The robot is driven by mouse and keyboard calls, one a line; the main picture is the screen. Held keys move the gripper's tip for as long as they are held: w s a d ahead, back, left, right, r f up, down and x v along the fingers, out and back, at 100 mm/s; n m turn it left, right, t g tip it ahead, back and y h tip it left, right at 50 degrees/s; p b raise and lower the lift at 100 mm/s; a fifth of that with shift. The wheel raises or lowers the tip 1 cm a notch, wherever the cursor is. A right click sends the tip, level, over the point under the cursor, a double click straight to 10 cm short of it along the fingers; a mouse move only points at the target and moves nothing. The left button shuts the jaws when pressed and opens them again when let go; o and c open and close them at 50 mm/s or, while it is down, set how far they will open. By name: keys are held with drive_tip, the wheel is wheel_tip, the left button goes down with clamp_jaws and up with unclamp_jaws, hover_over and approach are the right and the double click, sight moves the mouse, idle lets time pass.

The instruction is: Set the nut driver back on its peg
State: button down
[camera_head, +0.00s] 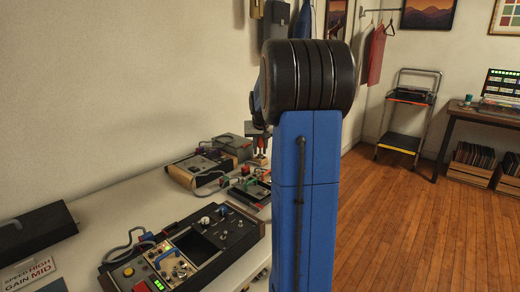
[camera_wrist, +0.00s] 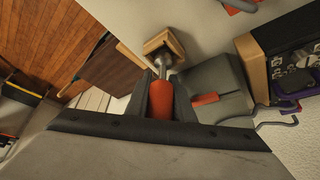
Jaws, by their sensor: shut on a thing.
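The nut driver (camera_wrist: 160,104) has an orange-red handle and a metal shank. My gripper (camera_wrist: 162,88) is shut on its handle in the wrist view. The shank points away from my gripper toward a small wooden block (camera_wrist: 177,40). The shank's tip overlaps this block in the picture; I cannot tell whether it touches or is in it. In the head view my gripper (camera_head: 259,131) is partly hidden behind my blue arm. The orange-red handle (camera_head: 261,144) shows below it, above the pale block. I cannot make out a separate peg.
A grey case (camera_wrist: 218,88) with an orange-red part stands beside the block. A control panel (camera_head: 185,248) with knobs and cables, and several smaller devices (camera_head: 200,167), stand on the white table (camera_head: 110,212). A black box (camera_head: 35,230) is at left.

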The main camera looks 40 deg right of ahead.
drive_tip(key=shift+f, duration=0.85)
drive_tip(key=c, duration=1.5)
unclamp_jaws()
drive_tip(key=shift+o, duration=0.2)
drive_tip(key=v, duration=1.7)
drive_tip(key=shift+s, duration=0.2)
drive_tip(key=shift+r, duration=0.1)
